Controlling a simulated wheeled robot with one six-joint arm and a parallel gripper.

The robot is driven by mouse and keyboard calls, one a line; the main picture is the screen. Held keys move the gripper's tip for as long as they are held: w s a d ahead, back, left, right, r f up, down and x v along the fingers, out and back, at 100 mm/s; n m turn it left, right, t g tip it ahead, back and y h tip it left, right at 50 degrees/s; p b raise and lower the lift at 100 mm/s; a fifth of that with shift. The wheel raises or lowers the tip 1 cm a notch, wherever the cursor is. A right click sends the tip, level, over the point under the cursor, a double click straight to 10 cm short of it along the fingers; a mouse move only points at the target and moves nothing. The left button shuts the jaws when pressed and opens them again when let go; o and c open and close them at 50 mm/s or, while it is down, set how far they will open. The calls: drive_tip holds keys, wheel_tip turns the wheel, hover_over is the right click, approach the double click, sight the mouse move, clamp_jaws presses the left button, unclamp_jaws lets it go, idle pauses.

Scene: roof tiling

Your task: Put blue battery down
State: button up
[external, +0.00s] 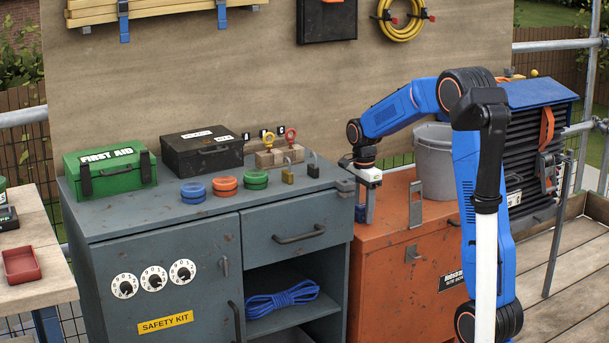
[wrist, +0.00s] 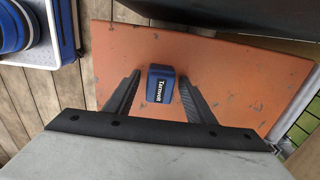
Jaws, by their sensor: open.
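The blue battery (wrist: 161,84), with a white label on its top, stands on the orange chest top (wrist: 225,65) in the wrist view. My gripper (wrist: 159,92) is open, with one dark finger on each side of the battery and a small visible gap at each side. In the external view my gripper (external: 367,204) points down over the left part of the orange chest. The battery (external: 360,213) shows there as a small blue patch at the fingertips, mostly hidden.
The grey cabinet (external: 120,220) stands directly left of the chest, bearing a green first aid box (external: 105,172), a black case (external: 203,150), coloured round lids and padlocks. A grey bucket (external: 433,160) is behind my arm. The chest top around the battery is clear.

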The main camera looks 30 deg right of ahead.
sight(363, 205)
wheel_tip(363, 205, up, 12)
drive_tip(key=s+r+n+t, duration=0.1)
drive_tip(key=s+r+n, duration=0.3)
drive_tip(key=s, duration=0.6)
drive_tip(key=s+a+f+n+t, duration=0.1)
drive_tip(key=s+n, duration=0.6)
drive_tip(key=s, duration=0.7)
drive_tip(key=s+a+f+n+t, duration=0.1)
drive_tip(key=s+f+n, duration=0.4)
drive_tip(key=s, duration=1)
drive_tip(key=shift+f+n+t, duration=0.4)
drive_tip(key=shift+n+t, duration=0.5)
drive_tip(key=shift+n, duration=0.1)
